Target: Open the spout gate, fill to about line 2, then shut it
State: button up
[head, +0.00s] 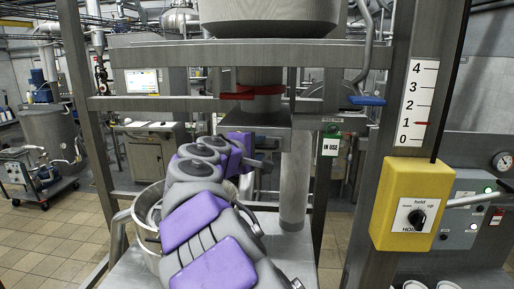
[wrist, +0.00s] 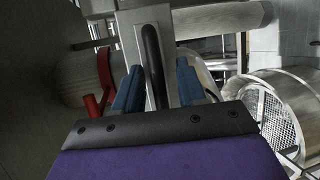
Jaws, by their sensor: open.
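The spout (head: 259,78) hangs under a large vessel, with a metal gate plate (wrist: 133,38) below it. A black bar handle (wrist: 152,65) stands on that plate in the wrist view. My gripper (wrist: 158,88) is open, its blue fingers on either side of the handle; I cannot tell whether they touch it. In the head view my arm hides most of the gripper. The level scale (head: 414,100) runs from 0 to 4, and its red pointer (head: 421,123) stands at about 1. A metal pot (head: 148,213) is partly hidden behind my arm.
A red lever (head: 237,96) is at the spout, also in the wrist view (wrist: 93,105). A blue lever (head: 367,101) sits to the right. A yellow box (head: 400,180) with a knob is on the right post. A mesh-bottomed metal drum (wrist: 275,105) is right of my gripper.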

grip_shut()
jog(key=shift+f, duration=0.1)
dwell(0.4)
jog(key=shift+s+b, duration=0.45)
jog(key=shift+s, duration=1.65)
jog(key=shift+c, duration=1.2)
grip_release()
jog(key=shift+o, duration=1.2)
jog(key=shift+w, duration=0.2)
jog(key=shift+s, duration=0.2)
